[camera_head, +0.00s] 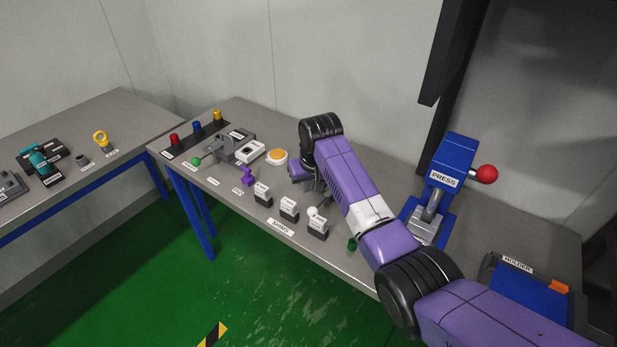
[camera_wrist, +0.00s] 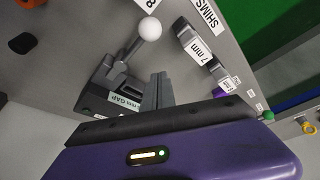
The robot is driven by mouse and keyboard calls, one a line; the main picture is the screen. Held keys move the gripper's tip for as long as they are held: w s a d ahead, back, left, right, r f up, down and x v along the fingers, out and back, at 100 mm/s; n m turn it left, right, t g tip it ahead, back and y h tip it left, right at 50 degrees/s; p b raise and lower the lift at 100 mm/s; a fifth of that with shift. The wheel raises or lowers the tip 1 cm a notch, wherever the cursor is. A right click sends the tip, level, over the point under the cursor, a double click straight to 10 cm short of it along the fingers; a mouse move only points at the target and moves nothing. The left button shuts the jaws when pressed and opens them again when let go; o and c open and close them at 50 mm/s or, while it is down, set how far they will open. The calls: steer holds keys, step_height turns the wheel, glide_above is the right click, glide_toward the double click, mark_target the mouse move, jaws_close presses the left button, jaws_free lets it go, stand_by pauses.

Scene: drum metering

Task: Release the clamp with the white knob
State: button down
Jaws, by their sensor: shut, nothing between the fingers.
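The white knob (camera_wrist: 150,28) is a ball on the end of a grey lever in the wrist view. The lever rises from a dark clamp body (camera_wrist: 98,100) that carries a "mm GAP" label. My gripper (camera_wrist: 158,78) is shut and empty, its fingers beside the clamp body and short of the knob. In the head view the white knob (camera_head: 313,211) shows just left of my forearm, near the table's front edge. My arm hides most of this clamp there.
Several labelled shims stand close by, one marked 7 mm (camera_wrist: 195,45). Another clamp with a green knob (camera_head: 196,161) is at the table's left. A blue press (camera_head: 443,178) with a red ball handle stands to the right. A blue holder (camera_head: 528,289) lies further right.

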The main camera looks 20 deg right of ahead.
mark_target(322, 201)
steer(key=shift+x, duration=0.95)
steer(key=shift+s+a+f+p, duration=0.1)
steer(key=shift+s+f+p, duration=0.15)
steer(key=shift+s+p, duration=0.55)
steer(key=shift+s+a+f+p, duration=0.1)
steer(key=shift+s+f+p, duration=0.3)
steer(key=shift+s, duration=0.7)
steer(key=shift+r, duration=0.15)
steer(key=shift+d+b, duration=0.1)
steer(key=shift+b, duration=0.3)
